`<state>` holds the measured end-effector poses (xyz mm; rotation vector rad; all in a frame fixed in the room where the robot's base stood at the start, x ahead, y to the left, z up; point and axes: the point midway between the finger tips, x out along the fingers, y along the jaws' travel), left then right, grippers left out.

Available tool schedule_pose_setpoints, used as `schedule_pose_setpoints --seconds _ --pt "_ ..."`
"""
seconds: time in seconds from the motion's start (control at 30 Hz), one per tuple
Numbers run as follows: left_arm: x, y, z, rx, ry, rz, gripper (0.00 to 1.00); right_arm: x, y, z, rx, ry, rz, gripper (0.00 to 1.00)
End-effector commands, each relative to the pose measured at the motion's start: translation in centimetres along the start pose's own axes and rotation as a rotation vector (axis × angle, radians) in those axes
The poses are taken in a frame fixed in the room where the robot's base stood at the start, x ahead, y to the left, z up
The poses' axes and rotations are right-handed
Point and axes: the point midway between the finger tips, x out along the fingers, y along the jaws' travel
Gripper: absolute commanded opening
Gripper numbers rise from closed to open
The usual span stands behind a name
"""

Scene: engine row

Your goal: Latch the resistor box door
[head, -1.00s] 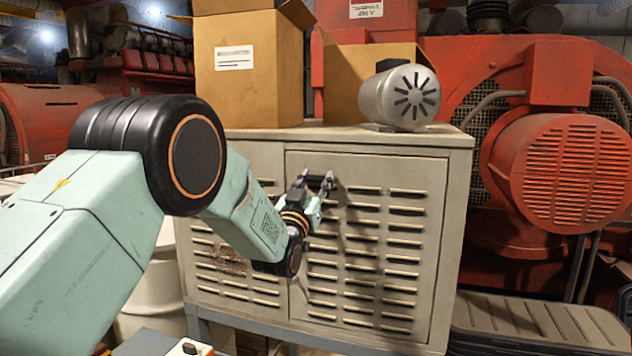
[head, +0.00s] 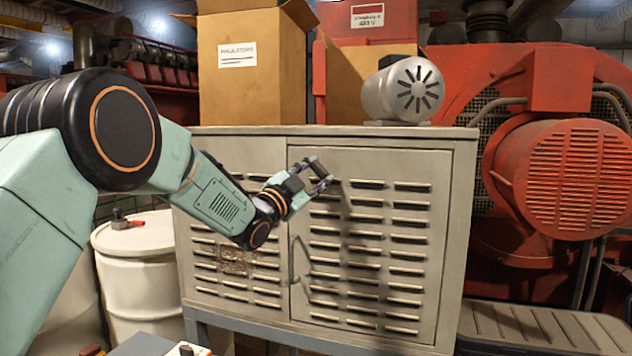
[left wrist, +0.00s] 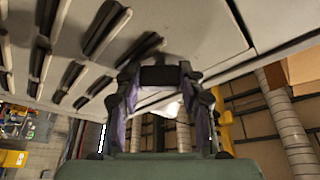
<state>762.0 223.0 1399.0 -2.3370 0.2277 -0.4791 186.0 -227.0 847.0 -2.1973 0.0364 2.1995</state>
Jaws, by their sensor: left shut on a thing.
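The resistor box (head: 463,230) is a grey louvred cabinet on legs. Its right-hand door (head: 375,163) looks flush with the frame, with louvre slots across it. My left gripper (head: 318,174) is at the door's upper left corner, shut on a small dark handle, seemingly the latch. The fingers largely hide the handle in the head view. In the left wrist view the dark handle (left wrist: 160,76) sits between the fingertips, close against the louvred panel (left wrist: 190,40). A thin handle (head: 296,260) shows lower on the door's left edge. My right gripper is not in view.
A cardboard box (head: 255,85) and a silver motor (head: 395,95) stand on the cabinet top. A white drum (head: 140,270) is at the left. Red machinery (head: 570,170) and a ribbed dark case (head: 540,330) are at the right.

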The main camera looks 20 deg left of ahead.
Motion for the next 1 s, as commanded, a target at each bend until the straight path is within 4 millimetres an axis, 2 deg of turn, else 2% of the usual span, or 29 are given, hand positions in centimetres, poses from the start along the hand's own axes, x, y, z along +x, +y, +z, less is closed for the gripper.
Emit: schedule_pose_setpoints --seconds 0.27,1.0 --pt "0.10 -0.38 -0.33 0.219 0.007 0.084 0.10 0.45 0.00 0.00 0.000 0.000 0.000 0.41" --pt "0.05 -0.20 -0.16 0.217 0.003 0.089 0.10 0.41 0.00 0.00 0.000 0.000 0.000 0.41"
